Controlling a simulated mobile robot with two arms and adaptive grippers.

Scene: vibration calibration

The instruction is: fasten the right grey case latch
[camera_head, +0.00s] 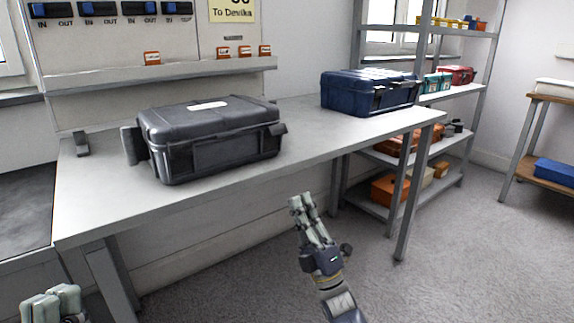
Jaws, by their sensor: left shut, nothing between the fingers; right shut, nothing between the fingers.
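The grey case (215,135) sits with its lid down on the left part of the workbench. Its right latch (277,129) sticks out from the upper right end of the case, angled away from the body. A larger dark flap, the left latch (132,145), stands out from the left end. My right gripper (302,203) is shut and empty, in front of the bench and below its top, right of and apart from the case. My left gripper (52,302) is shut and empty at the bottom left corner, partly cut off by the frame.
The workbench (110,205) is clear in front of the case. A blue case (368,92) stands at its far right. A small grey block (81,143) stands left of the grey case. A wall panel with switches rises behind. Shelves (400,158) with boxes stand at the right.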

